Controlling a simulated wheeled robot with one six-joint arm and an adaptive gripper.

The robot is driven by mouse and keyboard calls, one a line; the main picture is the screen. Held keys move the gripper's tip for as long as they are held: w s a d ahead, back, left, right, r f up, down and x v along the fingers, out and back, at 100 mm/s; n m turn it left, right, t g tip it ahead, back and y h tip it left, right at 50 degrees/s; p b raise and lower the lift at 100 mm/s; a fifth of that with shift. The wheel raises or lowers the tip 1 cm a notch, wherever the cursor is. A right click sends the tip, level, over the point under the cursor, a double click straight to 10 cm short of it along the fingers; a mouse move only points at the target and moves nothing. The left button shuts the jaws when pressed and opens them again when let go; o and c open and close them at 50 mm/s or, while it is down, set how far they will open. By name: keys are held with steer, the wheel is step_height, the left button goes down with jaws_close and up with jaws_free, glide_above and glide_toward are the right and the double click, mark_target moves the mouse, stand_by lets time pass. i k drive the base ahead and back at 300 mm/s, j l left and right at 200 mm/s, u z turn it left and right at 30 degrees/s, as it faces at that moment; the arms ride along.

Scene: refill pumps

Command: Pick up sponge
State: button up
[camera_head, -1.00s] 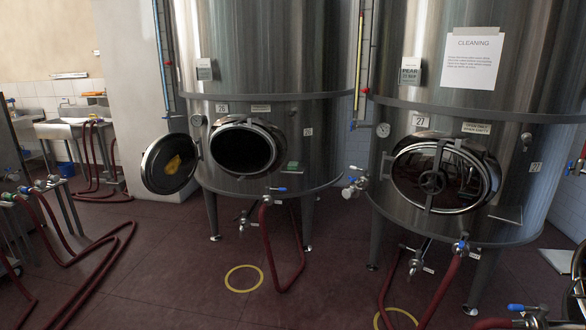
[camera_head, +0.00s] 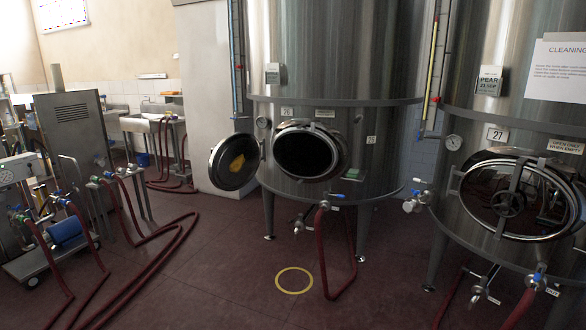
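I cannot clearly make out a sponge. A small green item (camera_head: 352,173) sits at the lower right of the open round hatch (camera_head: 306,151) on the left tank; it is too small to tell if it is the sponge. A yellow patch (camera_head: 237,162) shows on the swung-open hatch door (camera_head: 226,170); I cannot tell if it is an object or a marking. My gripper is not in view.
The right tank (camera_head: 503,80) has a closed hatch (camera_head: 518,196). A wheeled pump cart (camera_head: 62,240) and red hoses (camera_head: 160,240) occupy the left floor. A red hose (camera_head: 324,250) hangs below the left tank. Floor around the yellow ring (camera_head: 294,281) is mostly clear.

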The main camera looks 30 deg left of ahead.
mark_target(353, 173)
steer(key=i+j, duration=0.9)
steer(key=i, duration=0.15)
steer(key=j+u, duration=0.05)
